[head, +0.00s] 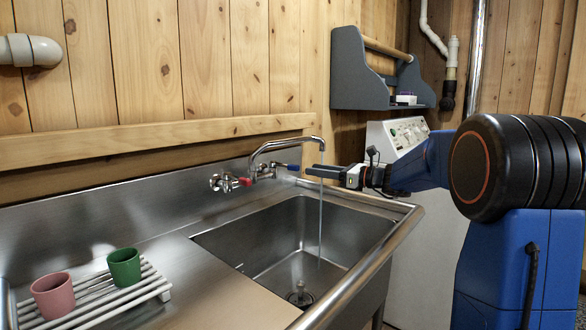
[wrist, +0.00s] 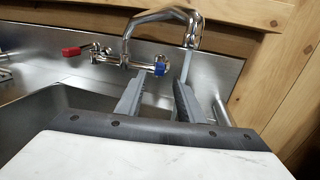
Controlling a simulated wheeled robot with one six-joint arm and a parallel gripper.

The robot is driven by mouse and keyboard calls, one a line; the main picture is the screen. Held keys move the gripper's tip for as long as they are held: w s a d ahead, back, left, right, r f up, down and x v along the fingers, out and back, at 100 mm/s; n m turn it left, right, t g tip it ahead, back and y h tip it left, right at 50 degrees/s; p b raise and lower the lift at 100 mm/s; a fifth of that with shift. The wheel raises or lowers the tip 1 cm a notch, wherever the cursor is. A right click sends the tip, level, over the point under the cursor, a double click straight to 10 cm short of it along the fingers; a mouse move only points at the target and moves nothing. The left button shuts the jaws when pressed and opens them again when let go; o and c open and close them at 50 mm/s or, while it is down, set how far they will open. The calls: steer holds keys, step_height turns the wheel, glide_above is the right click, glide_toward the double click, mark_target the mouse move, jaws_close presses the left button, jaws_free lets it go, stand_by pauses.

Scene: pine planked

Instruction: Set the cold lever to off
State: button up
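The faucet (head: 285,145) is on the back wall of the steel sink, and a thin water stream (head: 320,215) falls from its spout. The blue cold lever (head: 293,167) sticks out on the right side; in the wrist view its blue end (wrist: 160,68) points toward me. The red lever (head: 245,182) sits on the left and also shows in the wrist view (wrist: 72,51). My gripper (head: 312,171) is just right of the blue lever. In the wrist view my gripper (wrist: 162,84) is open and empty, with the blue end between and beyond its fingertips.
The sink basin (head: 290,250) lies below my gripper. A slatted rack (head: 100,300) with a pink cup (head: 52,295) and a green cup (head: 124,267) stands on the left drainboard. A grey shelf (head: 350,75) hangs above a white appliance (head: 400,140) at the right.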

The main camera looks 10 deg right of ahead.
mark_target(299, 167)
steer(key=x, duration=0.9)
steer(key=shift+w+a, duration=0.1)
steer(key=shift+w, duration=0.05)
steer(key=shift+c, duration=0.3)
jaws_close()
